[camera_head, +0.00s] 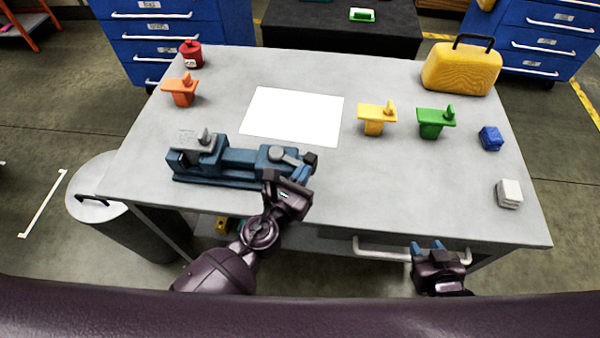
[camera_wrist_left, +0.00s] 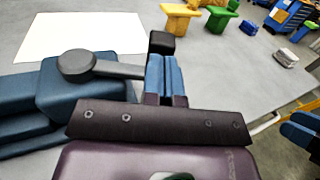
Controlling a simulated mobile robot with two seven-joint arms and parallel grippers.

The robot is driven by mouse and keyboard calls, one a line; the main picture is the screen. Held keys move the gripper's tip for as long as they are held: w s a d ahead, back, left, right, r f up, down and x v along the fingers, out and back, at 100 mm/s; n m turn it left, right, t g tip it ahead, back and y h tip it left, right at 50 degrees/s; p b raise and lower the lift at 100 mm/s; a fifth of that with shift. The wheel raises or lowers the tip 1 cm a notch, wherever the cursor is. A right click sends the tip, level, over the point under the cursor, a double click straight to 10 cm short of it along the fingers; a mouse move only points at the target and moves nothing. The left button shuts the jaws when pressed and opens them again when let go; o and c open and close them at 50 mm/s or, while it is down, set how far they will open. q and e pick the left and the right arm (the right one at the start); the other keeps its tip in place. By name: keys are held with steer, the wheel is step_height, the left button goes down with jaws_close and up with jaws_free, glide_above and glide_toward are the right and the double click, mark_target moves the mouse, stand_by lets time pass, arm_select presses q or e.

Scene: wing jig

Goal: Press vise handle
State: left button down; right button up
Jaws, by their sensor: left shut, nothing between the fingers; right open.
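The blue vise (camera_head: 232,163) sits on the left half of the table, with a grey part (camera_head: 193,141) at its left end. Its grey handle (camera_head: 288,157), with a dark grip at the end, is at the right end; the handle also shows in the left wrist view (camera_wrist_left: 118,69). My left gripper (camera_head: 274,179) is at the vise's right end, close beside the handle. In the left wrist view its blue fingers (camera_wrist_left: 166,76) are together and empty, next to the dark grip (camera_wrist_left: 162,42); contact is unclear. My right gripper (camera_head: 428,247) is open and empty at the table's front edge.
A white sheet (camera_head: 292,116) lies mid-table. Orange (camera_head: 181,89), yellow (camera_head: 375,119) and green (camera_head: 434,122) parts, a red can (camera_head: 191,54), a yellow case (camera_head: 461,68), a blue block (camera_head: 491,138) and a pale block (camera_head: 509,193) stand around. The front right tabletop is clear.

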steer(key=shift+w+r, duration=0.2)
steer(key=shift+r, duration=0.1)
steer(key=shift+s, duration=0.1)
arm_select(q)
steer(key=shift+w+d+n+t+y, duration=0.6)
steer(key=shift+w+d+n+y, duration=0.25)
steer(key=shift+y, duration=0.25)
arm_select(e)
steer(key=shift+s+f, duration=0.2)
steer(key=shift+s, duration=0.3)
arm_select(q)
steer(key=shift+r, duration=0.1)
arm_select(e)
steer(key=shift+w+r, duration=0.1)
steer(key=shift+w, duration=0.05)
steer(key=shift+w+r, duration=0.25)
steer(key=shift+w, duration=0.05)
steer(key=shift+r, duration=0.1)
